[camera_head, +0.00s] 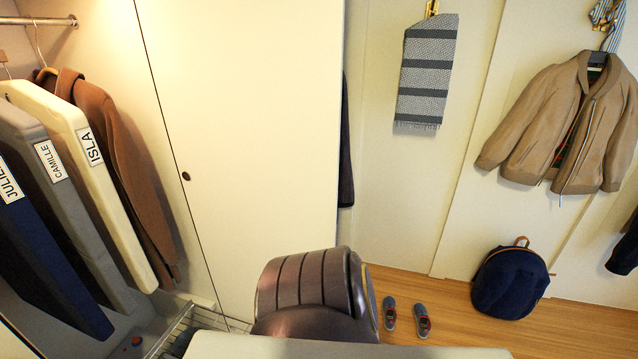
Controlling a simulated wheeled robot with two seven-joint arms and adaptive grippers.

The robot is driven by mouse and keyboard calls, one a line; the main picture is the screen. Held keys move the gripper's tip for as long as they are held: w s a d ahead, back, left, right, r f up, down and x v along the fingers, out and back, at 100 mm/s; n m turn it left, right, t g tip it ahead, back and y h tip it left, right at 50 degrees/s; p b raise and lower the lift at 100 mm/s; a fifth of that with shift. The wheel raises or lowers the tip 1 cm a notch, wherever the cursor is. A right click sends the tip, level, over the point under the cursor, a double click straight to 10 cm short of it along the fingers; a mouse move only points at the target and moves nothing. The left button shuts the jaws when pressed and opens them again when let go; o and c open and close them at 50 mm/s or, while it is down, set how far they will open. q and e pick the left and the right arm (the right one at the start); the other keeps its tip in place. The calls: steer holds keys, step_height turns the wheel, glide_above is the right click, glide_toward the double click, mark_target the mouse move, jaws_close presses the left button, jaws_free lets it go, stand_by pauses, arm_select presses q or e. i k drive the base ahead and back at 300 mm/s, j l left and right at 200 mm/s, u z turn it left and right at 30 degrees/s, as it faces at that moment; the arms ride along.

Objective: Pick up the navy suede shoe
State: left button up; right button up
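No shoe in view can be named with certainty as the navy suede shoe. A pair of small grey-blue shoes with red insides, a left one (390,313) and a right one (423,320), stands on the wooden floor at the lower middle. A small dark blue item with a red spot (131,344) lies low in the wardrobe at the bottom left; it is too small to tell what it is. Neither of my grippers is in view.
A pale grey surface (340,348) crosses the bottom. A wire basket (190,322) is at lower left. A navy backpack (511,280) rests by the wall. Garment covers (95,170) hang at left.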

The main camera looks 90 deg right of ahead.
mark_target(389, 304)
steer(key=z, duration=3.55)
